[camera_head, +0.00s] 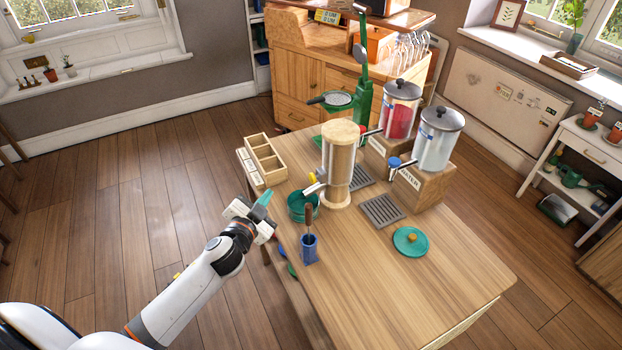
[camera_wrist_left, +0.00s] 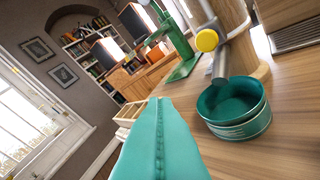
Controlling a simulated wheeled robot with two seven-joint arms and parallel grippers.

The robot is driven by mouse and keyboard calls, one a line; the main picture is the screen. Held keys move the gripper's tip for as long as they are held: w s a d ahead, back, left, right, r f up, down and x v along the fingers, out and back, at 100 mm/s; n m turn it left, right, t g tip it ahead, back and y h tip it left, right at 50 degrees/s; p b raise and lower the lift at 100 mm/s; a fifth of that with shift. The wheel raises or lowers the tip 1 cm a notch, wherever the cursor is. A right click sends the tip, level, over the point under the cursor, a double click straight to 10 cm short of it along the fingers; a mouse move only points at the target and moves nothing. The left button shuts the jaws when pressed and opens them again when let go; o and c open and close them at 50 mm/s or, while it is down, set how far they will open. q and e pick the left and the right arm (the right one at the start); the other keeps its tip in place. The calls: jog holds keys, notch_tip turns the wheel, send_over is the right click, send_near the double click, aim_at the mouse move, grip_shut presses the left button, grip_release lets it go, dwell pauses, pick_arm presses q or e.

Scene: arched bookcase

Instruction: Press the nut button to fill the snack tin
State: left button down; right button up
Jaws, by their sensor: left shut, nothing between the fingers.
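The nut dispenser (camera_head: 341,160) is a tall clear cylinder of light brown contents with a wooden top and base. Its yellow button (camera_head: 312,177) sits above a metal spout and also shows in the left wrist view (camera_wrist_left: 207,40). The green snack tin (camera_head: 301,205) stands under the spout; in the wrist view the tin (camera_wrist_left: 236,108) looks open and dark inside. My left gripper (camera_head: 264,198) is shut and empty, left of the tin and apart from it. Its teal fingers (camera_wrist_left: 158,140) fill the lower middle of the wrist view. My right gripper is not in view.
A blue holder (camera_head: 309,249) with a handled tool stands at the table's near left edge. A green lid (camera_head: 411,241) lies flat on the right. A wooden divided box (camera_head: 264,160) sits behind my gripper. Two metal-lidded dispensers (camera_head: 438,137) stand at the back right. The front tabletop is clear.

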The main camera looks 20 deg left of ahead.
aim_at(312, 178)
pick_arm(q)
jog(key=w+d+b, duration=0.1)
jog(key=w+d, duration=0.5)
jog(key=shift+w, duration=0.25)
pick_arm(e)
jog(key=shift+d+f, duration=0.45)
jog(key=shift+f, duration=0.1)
pick_arm(q)
jog(key=shift+a, duration=0.1)
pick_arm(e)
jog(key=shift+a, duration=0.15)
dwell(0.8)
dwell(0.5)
pick_arm(q)
jog(key=shift+w+d, duration=0.3)
